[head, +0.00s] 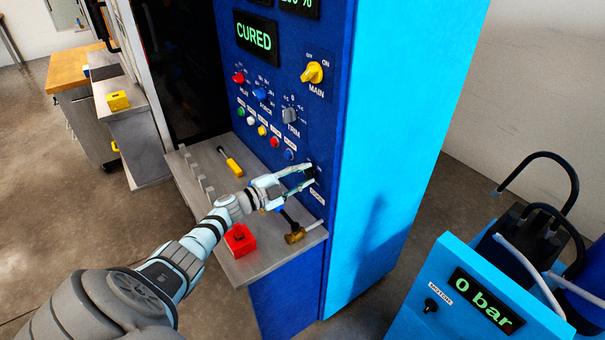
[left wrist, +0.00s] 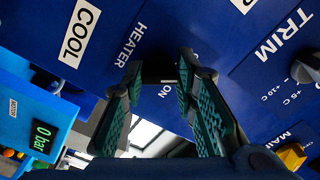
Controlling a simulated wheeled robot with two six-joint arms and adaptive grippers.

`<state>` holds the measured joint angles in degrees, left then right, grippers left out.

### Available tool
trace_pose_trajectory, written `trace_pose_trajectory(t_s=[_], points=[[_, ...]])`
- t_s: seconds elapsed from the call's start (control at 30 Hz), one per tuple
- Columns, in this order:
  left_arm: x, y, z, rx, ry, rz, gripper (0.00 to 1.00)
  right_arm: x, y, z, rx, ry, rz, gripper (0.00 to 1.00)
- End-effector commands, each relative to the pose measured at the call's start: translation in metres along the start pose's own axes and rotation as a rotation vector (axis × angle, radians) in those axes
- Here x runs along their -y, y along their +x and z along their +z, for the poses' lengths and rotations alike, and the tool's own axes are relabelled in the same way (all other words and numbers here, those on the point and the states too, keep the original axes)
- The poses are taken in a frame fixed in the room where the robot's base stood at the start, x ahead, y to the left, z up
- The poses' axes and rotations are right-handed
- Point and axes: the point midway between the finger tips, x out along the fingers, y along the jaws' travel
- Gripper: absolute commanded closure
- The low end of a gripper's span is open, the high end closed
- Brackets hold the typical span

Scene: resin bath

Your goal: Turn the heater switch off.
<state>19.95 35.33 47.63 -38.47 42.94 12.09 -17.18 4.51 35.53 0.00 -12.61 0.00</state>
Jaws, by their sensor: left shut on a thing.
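The heater switch (left wrist: 160,72) is a small dark part on the blue panel. In the left wrist view it sits between my fingertips, beside the white HEATER lettering (left wrist: 129,46) and an ON mark (left wrist: 165,91). The fingers mostly hide it, so its exact position cannot be told. My left gripper (head: 311,174) reaches in from the left to the lower right of the panel in the head view. It is shut on the switch; its green-padded fingers (left wrist: 158,88) lie on either side of it. My right gripper is not in view.
Above the gripper, the panel carries a row of coloured buttons (head: 262,131), a grey TRIM knob (head: 289,115) and a yellow MAIN knob (head: 312,72). The metal shelf (head: 215,185) below holds a yellow-handled tool (head: 230,161), a red box (head: 239,239) and a brass piece (head: 294,237).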

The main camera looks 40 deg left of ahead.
Motion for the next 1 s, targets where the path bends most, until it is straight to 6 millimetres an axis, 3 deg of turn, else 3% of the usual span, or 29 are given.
trace_pose_trajectory(t_s=[0.4,0.9,0.93,1.0], points=[[-0.0017,-0.0005,0.0005,0.002,-0.174,0.003,1.00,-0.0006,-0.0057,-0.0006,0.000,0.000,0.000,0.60],[-0.0020,-0.0006,0.0007,0.002,-0.191,0.003,1.00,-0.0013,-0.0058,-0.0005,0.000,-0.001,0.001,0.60],[-0.0020,-0.0006,0.0007,0.002,-0.191,0.003,0.69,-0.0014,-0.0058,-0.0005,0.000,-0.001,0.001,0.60],[-0.0018,-0.0005,0.0006,0.002,-0.191,0.002,0.58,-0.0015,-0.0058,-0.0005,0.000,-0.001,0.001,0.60]])
